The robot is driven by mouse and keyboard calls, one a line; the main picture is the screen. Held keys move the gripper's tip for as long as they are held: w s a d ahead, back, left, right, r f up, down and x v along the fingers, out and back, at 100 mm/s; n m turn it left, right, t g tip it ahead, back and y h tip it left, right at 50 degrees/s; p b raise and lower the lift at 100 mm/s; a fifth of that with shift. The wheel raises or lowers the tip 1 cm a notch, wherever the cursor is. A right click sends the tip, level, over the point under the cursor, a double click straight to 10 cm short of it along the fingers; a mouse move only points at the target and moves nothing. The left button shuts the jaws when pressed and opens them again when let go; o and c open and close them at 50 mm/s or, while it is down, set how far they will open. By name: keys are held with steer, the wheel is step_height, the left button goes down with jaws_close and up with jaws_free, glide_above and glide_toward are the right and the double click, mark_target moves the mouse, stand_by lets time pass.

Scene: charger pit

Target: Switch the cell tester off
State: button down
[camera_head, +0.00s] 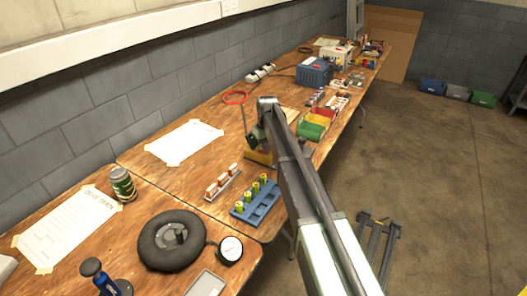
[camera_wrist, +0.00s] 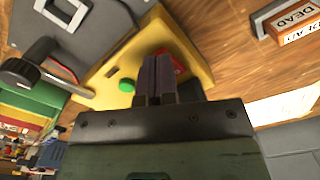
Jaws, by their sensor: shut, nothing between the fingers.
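The cell tester is a yellow box with a sloping face. It shows in the wrist view (camera_wrist: 200,50) and, mostly behind my arm, in the head view (camera_head: 257,157). A round green button (camera_wrist: 127,86) and a red button (camera_wrist: 179,66) are on its yellow face. My gripper (camera_wrist: 157,62) is shut and empty, its fingers pointing at the face beside the red button and partly covering it. I cannot tell whether the fingertips touch it. In the head view my gripper's fingers are hidden behind the arm.
A blue rack (camera_head: 250,214) with several green-yellow cells stands near the bench's front edge. A small tray marked DEAD (camera_wrist: 268,14) is close to the tester. A taped paper (camera_head: 183,142) lies by the wall.

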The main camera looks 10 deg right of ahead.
steer(key=shift+f, duration=0.2)
step_height(320, 180, up, 7)
steer(key=p, duration=0.7)
steer(key=shift+r, duration=0.1)
steer(key=s+r+m+p, duration=0.1)
steer(key=s+m, duration=0.1)
steer(key=s, duration=1.6)
steer(key=s+r+m+p, duration=0.1)
steer(key=s+r+p, duration=0.1)
steer(key=s, duration=1.6)
steer(key=shift+r+m, duration=0.3)
steer(key=shift+m, duration=0.1)
steer(key=shift+p, duration=0.3)
